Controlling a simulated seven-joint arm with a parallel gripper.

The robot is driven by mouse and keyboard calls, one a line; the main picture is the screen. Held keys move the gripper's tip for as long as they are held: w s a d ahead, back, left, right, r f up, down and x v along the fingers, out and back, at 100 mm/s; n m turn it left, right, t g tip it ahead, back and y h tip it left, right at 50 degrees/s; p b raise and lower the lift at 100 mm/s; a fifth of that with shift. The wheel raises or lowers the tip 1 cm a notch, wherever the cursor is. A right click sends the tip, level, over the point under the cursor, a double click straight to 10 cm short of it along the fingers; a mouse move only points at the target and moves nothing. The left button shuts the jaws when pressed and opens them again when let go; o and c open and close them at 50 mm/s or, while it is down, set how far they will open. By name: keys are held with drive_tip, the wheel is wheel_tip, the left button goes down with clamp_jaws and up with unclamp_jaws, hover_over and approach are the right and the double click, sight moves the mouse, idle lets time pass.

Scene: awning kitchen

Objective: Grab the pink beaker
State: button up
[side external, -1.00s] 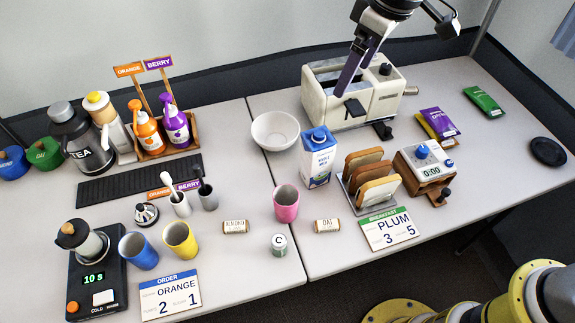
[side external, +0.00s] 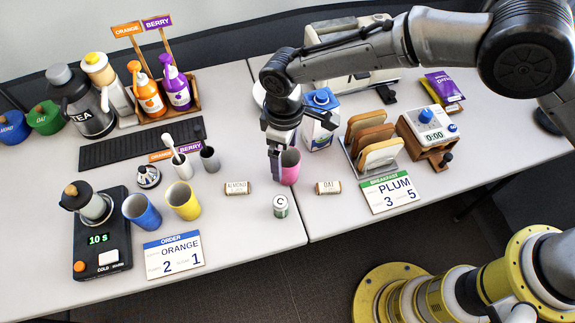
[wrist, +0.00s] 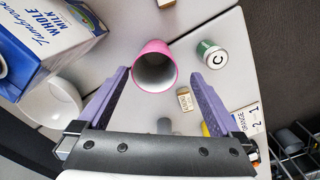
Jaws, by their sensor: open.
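The pink beaker (side external: 290,168) stands upright on the table, near the seam between the two tabletops. In the side view my gripper (side external: 275,172) hangs just left of it and partly in front, hiding some of its left side. In the wrist view the beaker (wrist: 154,68) shows its open, empty mouth. It lies between and a little beyond the fingertips of my gripper (wrist: 164,86), whose purple fingers are spread apart with nothing held. I cannot tell whether a finger touches it.
A small can marked C (side external: 280,206) stands just in front of the beaker. Almond (side external: 237,188) and oat (side external: 328,187) labels lie on either side. The milk carton (side external: 319,122) stands close behind, with a toast rack (side external: 375,150) to the right. Blue (side external: 141,212) and yellow (side external: 183,201) cups stand left.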

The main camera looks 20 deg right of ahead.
sight(288, 166)
drive_tip(key=shift+w+d+f, duration=0.1)
drive_tip(key=shift+d+f, duration=0.1)
drive_tip(key=shift+f, duration=1.35)
drive_tip(key=shift+w+d+f, duration=0.1)
drive_tip(key=shift+d+f, duration=0.05)
drive_tip(key=shift+f, duration=1.4)
drive_tip(key=c, duration=1.3)
drive_tip(key=shift+r, duration=0.15)
drive_tip(key=shift+c, duration=0.2)
